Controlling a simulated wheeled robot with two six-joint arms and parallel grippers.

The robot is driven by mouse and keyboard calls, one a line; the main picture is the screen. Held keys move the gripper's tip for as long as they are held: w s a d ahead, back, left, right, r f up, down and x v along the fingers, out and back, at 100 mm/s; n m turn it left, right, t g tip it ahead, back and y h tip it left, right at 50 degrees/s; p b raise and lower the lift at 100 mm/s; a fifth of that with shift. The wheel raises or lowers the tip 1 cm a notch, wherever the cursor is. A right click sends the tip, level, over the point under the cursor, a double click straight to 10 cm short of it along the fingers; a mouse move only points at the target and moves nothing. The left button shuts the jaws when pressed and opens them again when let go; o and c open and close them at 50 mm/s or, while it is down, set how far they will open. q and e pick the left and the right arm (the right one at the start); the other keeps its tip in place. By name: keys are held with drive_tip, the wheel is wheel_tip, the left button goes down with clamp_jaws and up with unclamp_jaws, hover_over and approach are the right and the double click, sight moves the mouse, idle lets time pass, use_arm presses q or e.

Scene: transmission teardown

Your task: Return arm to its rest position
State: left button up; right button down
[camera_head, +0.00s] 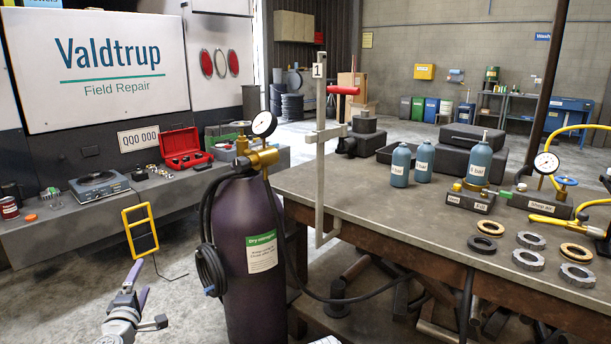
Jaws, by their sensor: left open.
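My left gripper (146,298) is at the lower left of the head view, at the end of my grey left arm. It is open and empty, with purple on its fingers, over the bare floor. It is apart from the dark purple gas cylinder (245,290) to its right and from the workbench. My right gripper does not show in this view.
A grey side bench (95,222) runs along the left. A yellow-framed panel (140,230) stands near the gripper.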

use_arm(q)
drive_tip(key=s+d+r+m+g+h+p, duration=0.1)
drive_tip(key=d+m+g+h+p, duration=0.85)
drive_tip(key=d, duration=1.85)
drive_tip(key=s+d+f+m+g+y+p, duration=0.15)
drive_tip(key=s+d+m+g+p, duration=0.35)
drive_tip(key=s+d+m+p, duration=0.55)
drive_tip(key=s+a+r+m+g+y+p, duration=0.3)
drive_tip(key=s+y, duration=0.3)
drive_tip(key=s, duration=0.3)
drive_tip(key=shift+a+m+p, duration=0.3)
drive_tip(key=shift+a+p, duration=0.05)
drive_tip(key=shift+p, duration=0.2)
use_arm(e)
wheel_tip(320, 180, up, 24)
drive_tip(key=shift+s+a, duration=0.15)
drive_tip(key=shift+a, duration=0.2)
